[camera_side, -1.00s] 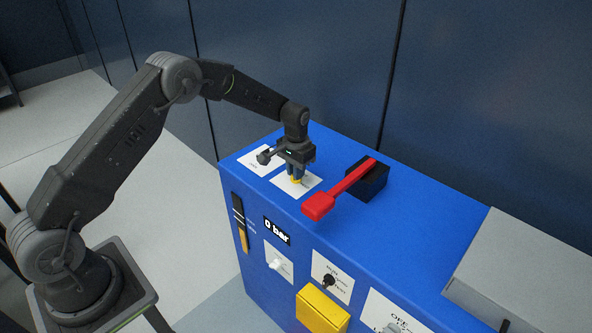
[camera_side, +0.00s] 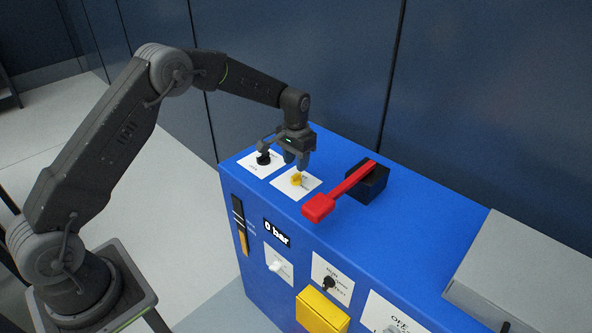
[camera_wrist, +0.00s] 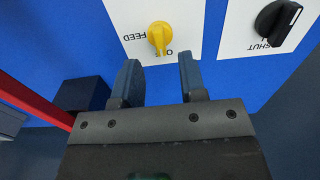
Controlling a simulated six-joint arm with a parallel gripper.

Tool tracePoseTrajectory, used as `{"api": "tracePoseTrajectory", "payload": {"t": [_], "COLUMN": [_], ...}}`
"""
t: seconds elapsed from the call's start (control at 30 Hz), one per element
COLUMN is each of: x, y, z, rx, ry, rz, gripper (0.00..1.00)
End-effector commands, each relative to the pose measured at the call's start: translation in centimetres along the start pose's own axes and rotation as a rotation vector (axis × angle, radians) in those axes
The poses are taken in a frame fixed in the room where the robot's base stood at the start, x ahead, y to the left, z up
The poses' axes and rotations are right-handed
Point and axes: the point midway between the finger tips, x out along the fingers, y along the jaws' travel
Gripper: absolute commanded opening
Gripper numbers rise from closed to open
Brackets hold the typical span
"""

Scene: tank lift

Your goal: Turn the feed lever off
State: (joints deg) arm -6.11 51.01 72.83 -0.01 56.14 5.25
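The feed lever is a small yellow knob (camera_side: 297,179) on a white plate (camera_side: 309,188) on the blue cabinet's top. In the wrist view the yellow knob (camera_wrist: 160,37) sits beside the word FEED, upside down. Its narrow end points toward the plate's lower edge, over partly hidden lettering starting with O. My gripper (camera_side: 296,163) is just above the knob, apart from it.
A black knob (camera_side: 263,158) marked SHUT stands on a neighbouring plate. A red lever (camera_side: 340,192) on a black block (camera_side: 372,185) lies close to the right. A grey box (camera_side: 520,265) is farther right.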

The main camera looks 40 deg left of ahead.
Motion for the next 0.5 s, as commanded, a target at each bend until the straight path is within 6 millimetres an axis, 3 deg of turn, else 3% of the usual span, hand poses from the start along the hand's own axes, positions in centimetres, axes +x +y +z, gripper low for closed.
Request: {"api": "tracePoseTrajectory", "payload": {"t": [0.1, 0.3, 0.5], "x": [-3.0, -7.0, -9.1], "y": [0.0, 0.0, 0.0], "z": [-0.1, -0.1, 0.0], "rx": [0.0, 0.0, 0.0], "ry": [0.006, 0.004, 0.001], "rz": [0.0, 0.0, 0.0], "gripper": [0.38, 0.38, 0.38]}}
